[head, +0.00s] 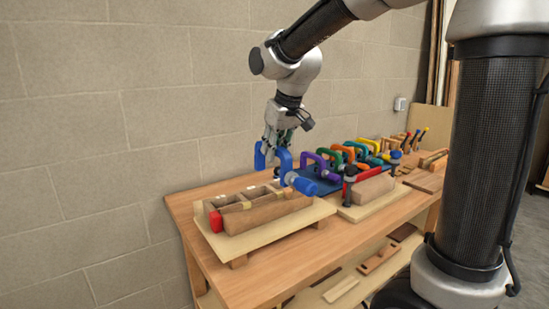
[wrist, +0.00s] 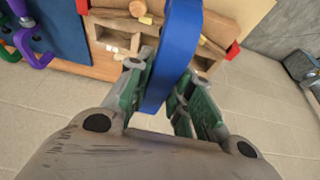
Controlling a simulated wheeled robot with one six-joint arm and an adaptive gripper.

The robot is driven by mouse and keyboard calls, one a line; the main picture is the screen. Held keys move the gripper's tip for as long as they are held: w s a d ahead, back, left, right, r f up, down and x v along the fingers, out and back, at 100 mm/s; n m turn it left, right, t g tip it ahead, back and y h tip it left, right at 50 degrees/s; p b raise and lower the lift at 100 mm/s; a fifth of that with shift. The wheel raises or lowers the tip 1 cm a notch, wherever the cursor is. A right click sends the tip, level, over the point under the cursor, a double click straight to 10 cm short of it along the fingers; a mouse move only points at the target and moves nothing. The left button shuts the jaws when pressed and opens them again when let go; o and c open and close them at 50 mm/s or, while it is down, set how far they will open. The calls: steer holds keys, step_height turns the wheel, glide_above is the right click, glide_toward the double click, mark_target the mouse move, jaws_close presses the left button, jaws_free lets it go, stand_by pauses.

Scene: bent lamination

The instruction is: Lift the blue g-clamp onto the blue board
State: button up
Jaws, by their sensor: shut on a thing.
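The blue g-clamp (head: 283,160) is held in my gripper (head: 276,138), raised above the wooden form on the near left of the bench. Its screw end points down to the right in the head view. In the wrist view the blue g-clamp (wrist: 176,55) stands between the green fingers of my gripper (wrist: 165,95), which are shut on it. The blue board (head: 323,186) lies on the bench to the right, with several coloured clamps on it. A part of the blue board (wrist: 62,30) shows at the upper left of the wrist view.
Below the held clamp, a wooden form (head: 262,208) with a red end sits on a pale board (head: 228,245). A purple clamp (head: 320,162) stands nearest on the blue board, with orange, green and yellow ones behind. A block wall (head: 130,120) runs behind the bench.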

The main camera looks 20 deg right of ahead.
steer(key=shift+r, duration=2.4)
